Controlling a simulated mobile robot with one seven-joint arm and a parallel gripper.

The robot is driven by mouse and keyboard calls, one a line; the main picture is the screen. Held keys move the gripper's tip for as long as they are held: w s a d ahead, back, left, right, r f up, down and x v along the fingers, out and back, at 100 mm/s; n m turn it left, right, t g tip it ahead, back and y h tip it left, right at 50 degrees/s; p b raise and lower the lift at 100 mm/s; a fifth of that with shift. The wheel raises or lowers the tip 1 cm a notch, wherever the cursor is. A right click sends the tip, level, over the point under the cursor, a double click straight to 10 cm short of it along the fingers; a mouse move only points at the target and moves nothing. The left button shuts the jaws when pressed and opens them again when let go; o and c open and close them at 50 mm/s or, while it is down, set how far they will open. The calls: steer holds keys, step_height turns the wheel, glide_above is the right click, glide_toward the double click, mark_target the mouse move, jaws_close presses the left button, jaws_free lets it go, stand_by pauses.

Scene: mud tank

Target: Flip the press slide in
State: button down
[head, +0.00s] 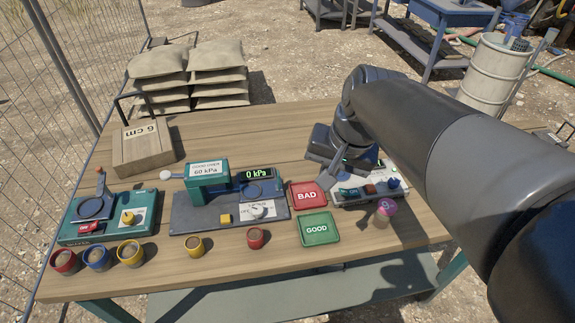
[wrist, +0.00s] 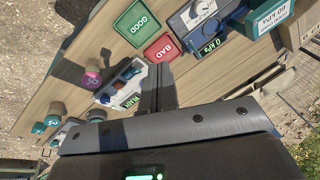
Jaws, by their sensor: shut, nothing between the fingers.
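The press (head: 205,180) stands mid-table. It has a teal head labelled "GOOD OVER 60 kPa", a grey base (head: 185,220), and a display (head: 258,174) reading 0 kPa. A round dark plate (head: 253,190) lies below the display. A white knob (head: 258,211) and a yellow button (head: 225,218) are on the front of the base. A lever with a pale round end (head: 166,175) sticks out left. I cannot tell which part is the slide. The press also shows at the top of the wrist view (wrist: 268,18). My gripper (head: 322,180) is shut and empty, right of the press. Its fingers show in the wrist view (wrist: 157,80).
The red BAD tray (head: 307,195) and green GOOD tray (head: 315,229) lie between press and a small control panel (head: 368,192). A pink-topped cup (head: 385,210) is near it.

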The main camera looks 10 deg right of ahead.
steer(key=w+d+f+m+g+y, duration=0.1)
steer(key=w+d+f+m+y, duration=0.1)
steer(key=w, duration=0.4)
steer(key=w+d+f+m+g+y, duration=0.1)
steer(key=w+d+f+m+y, duration=0.2)
steer(key=w+m, duration=0.3)
steer(key=w+d+f+m+g+y, duration=0.1)
steer(key=w+d+f+m+y, duration=0.1)
steer(key=w+f+m, duration=0.3)
steer(key=shift+w+d, duration=0.3)
steer(key=shift+w, duration=0.45)
steer(key=shift+a, duration=0.1)
steer(key=x, duration=1)
steer(key=shift+a, duration=0.3)
steer(key=shift+a+r, duration=0.2)
steer(key=shift+a, duration=1.55)
glide_above(260, 191)
